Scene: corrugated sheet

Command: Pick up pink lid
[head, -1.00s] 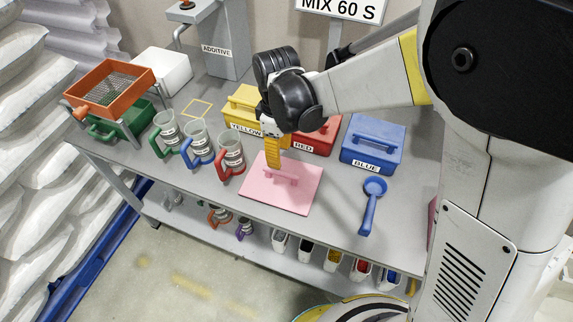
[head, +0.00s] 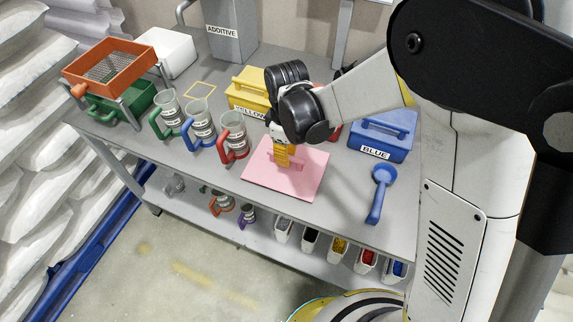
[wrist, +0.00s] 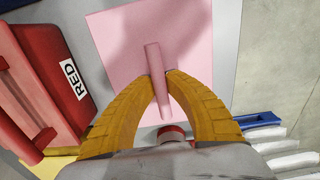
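The pink lid (head: 262,178) is a flat square plate with a raised bar handle. It lies flat on the grey table, near the front edge. My gripper (head: 283,163) reaches down onto it from above. In the wrist view, the yellow fingers of my gripper (wrist: 160,76) have closed in on both sides of the lid's handle (wrist: 153,58), and their tips appear to touch it. The pink lid (wrist: 115,45) fills the upper middle of that view. My arm hides part of the back of the lid in the head view.
The yellow box (head: 247,90), red box (wrist: 50,75) and blue box (head: 385,130) stand behind the lid. A blue scoop (head: 379,195) lies to its right. The red-handled mug (head: 233,138) and others stand left. An orange sieve (head: 110,68) is at far left.

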